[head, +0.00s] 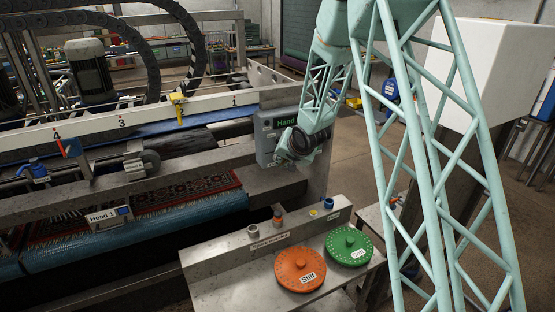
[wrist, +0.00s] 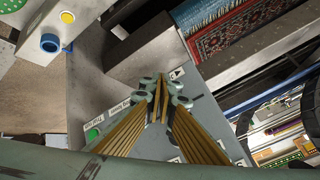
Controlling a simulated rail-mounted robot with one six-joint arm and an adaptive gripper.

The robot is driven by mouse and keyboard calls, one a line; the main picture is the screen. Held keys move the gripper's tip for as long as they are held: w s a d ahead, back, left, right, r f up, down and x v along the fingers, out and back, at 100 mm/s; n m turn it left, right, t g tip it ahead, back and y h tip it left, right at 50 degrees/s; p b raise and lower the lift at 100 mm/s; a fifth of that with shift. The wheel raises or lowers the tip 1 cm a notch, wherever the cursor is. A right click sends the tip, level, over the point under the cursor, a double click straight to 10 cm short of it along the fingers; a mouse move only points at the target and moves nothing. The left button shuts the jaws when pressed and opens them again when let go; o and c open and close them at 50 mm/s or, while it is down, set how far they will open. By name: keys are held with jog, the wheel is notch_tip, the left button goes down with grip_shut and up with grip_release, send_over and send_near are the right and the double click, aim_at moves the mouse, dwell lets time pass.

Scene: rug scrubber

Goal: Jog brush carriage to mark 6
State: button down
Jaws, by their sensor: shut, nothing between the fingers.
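A grey control box (head: 275,123) with a green display reading "Hand" stands at the right end of the machine. My gripper (head: 295,146) is in front of the box and hides its lower part. In the wrist view my gripper (wrist: 160,92) is shut and empty, its tips over the panel (wrist: 205,125) near an arrow-marked key (wrist: 177,73). I cannot tell whether they touch it. A green button (wrist: 92,134) is at lower left. The white scale beam (head: 150,117) shows marks 4, 3 and 1. A red-and-blue piece (head: 70,147) is by mark 4. Mark 6 is not in view.
A yellow clamp-like piece (head: 178,105) sits on the beam between marks 3 and 1. An orange disc (head: 300,269) and a green disc (head: 349,246) lie on the front bench (head: 225,285).

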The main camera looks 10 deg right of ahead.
jog(key=shift+w+a+p, duration=0.25)
jog(key=shift+w+p, duration=0.25)
jog(key=shift+w, duration=0.3)
dwell(2.5)
jog(key=shift+s, duration=0.1)
dwell(3.3)
jog(key=shift+s+d, duration=0.25)
jog(key=shift+s, duration=0.6)
